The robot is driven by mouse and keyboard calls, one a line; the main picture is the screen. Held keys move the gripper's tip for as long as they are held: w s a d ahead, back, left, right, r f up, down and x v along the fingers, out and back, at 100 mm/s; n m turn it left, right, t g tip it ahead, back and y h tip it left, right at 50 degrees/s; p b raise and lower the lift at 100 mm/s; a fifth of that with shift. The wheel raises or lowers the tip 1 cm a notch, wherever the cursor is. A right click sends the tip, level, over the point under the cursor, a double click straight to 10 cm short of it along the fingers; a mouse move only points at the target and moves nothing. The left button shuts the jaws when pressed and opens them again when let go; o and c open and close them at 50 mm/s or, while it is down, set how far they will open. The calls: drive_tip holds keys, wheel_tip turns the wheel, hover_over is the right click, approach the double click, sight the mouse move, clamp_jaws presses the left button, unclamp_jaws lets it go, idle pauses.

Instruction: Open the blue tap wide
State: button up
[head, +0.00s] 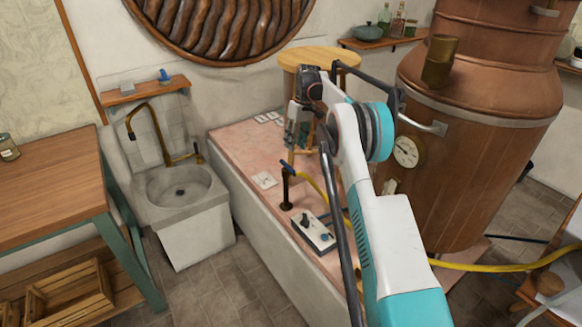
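The tap's blue handle (287,167) sits on top of a short dark standpipe (286,192) on the pink-topped platform. A yellow hose runs from the tap to the right and passes behind my arm. My gripper (291,143) points downward above and slightly behind the blue handle in the head view, in front of the wooden stool. A gap shows between the gripper and the handle. The fingers are small and dark against the stool, so I cannot tell whether they are open or shut.
A control box with a dark knob (313,234) lies on the platform (240,143). A wooden stool (320,57) stands behind my gripper, and a large copper still (480,160) rises at right. A stone sink (180,190) with a brass faucet (158,135) and a wooden table (45,190) are at left.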

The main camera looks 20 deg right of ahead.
sight(287, 168)
drive_tip(key=f+b, duration=0.1)
drive_tip(key=f, duration=0.2)
drive_tip(key=a+f+b, duration=0.1)
drive_tip(key=f, duration=0.2)
drive_tip(key=a+f+b, duration=0.1)
drive_tip(key=f, duration=0.3)
drive_tip(key=shift+s, duration=0.2)
drive_tip(key=shift+r, duration=0.1)
clamp_jaws()
